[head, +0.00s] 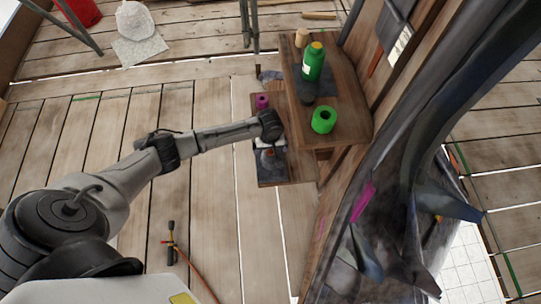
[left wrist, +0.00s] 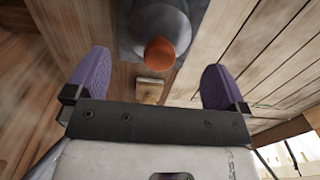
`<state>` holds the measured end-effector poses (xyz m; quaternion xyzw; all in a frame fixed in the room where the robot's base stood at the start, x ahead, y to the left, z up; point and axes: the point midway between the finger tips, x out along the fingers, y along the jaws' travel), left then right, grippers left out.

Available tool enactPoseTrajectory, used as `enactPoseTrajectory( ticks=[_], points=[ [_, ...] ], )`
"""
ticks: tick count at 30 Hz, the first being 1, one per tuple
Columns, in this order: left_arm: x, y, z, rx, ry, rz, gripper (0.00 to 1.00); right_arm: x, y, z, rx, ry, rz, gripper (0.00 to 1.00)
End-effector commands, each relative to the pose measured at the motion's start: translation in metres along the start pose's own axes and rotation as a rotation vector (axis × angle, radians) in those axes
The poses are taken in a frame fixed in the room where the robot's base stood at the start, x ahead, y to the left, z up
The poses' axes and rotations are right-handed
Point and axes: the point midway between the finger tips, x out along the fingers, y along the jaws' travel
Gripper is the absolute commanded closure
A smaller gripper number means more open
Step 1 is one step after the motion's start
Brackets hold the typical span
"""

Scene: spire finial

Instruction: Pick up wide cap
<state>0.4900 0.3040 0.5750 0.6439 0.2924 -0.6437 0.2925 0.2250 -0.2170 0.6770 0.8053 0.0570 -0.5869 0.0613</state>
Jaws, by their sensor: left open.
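No part is plainly marked as the wide cap, and I cannot tell which one it is. In the left wrist view a grey rounded part (left wrist: 160,22) with an orange-brown tip (left wrist: 160,51) lies ahead of my left gripper (left wrist: 157,85). A green ring-shaped part (head: 323,120) sits on the upper shelf. My right gripper is not in view.
On the upper shelf (head: 350,122) stand a green bottle (head: 313,62) and a tan cylinder (head: 301,38). A magenta cylinder (head: 262,101) is on the low shelf. A large dark metal spire (head: 385,165) rises at right. The plank floor at left is mostly clear.

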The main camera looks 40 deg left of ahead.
Motion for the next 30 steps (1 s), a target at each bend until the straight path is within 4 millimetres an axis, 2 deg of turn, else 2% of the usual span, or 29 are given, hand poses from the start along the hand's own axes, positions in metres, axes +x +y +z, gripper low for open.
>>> enactPoseTrajectory(
  ticks=[8,20,28,30],
  points=[
    [0.011,0.000,0.001,0.001,0.000,-0.001,0.00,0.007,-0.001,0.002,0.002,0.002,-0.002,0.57],
    [0.055,0.002,0.004,0.001,0.001,0.000,0.00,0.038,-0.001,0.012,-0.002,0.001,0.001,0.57],
    [0.056,0.002,0.004,0.001,0.001,0.000,0.00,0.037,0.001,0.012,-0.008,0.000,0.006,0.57],
    [0.056,0.002,0.004,0.001,0.001,0.000,0.07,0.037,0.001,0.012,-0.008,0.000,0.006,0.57]
  ],
)
